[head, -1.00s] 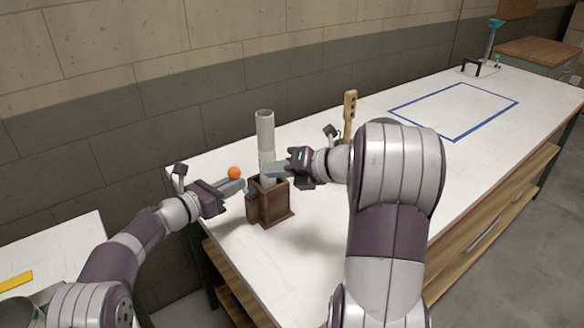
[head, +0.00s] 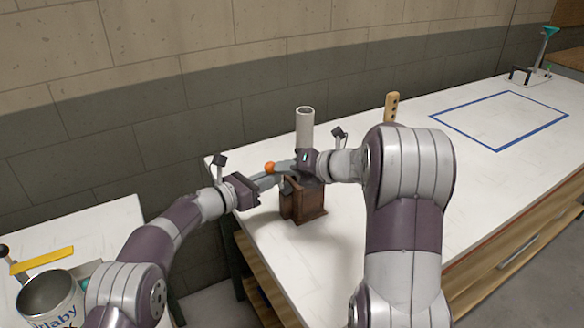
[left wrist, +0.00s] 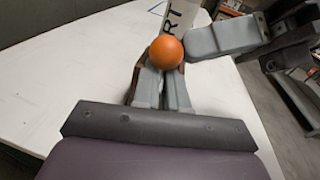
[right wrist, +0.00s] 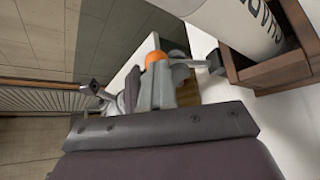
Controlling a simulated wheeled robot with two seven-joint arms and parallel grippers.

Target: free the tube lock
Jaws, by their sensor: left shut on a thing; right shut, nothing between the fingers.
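A pale tube (head: 305,128) stands upright in a brown holder (head: 312,205) on the white bench. An orange ball (head: 270,167) sits left of the tube. My left gripper (head: 274,179) is shut at the ball, which shows at its fingertips in the left wrist view (left wrist: 167,52). My right gripper (head: 282,168) is shut and empty, in front of the tube and close to the ball. In the right wrist view the ball (right wrist: 155,60) is just beyond its fingertips, and a grey piece runs from it towards the holder (right wrist: 268,70). Whether the right fingers touch the ball I cannot tell.
A yellowish upright piece with dark holes (head: 391,107) stands behind my right arm. A blue-taped rectangle (head: 500,121) on the bench is empty. A side table at left holds a can (head: 50,300) and a yellow strip (head: 42,260). A wall runs behind.

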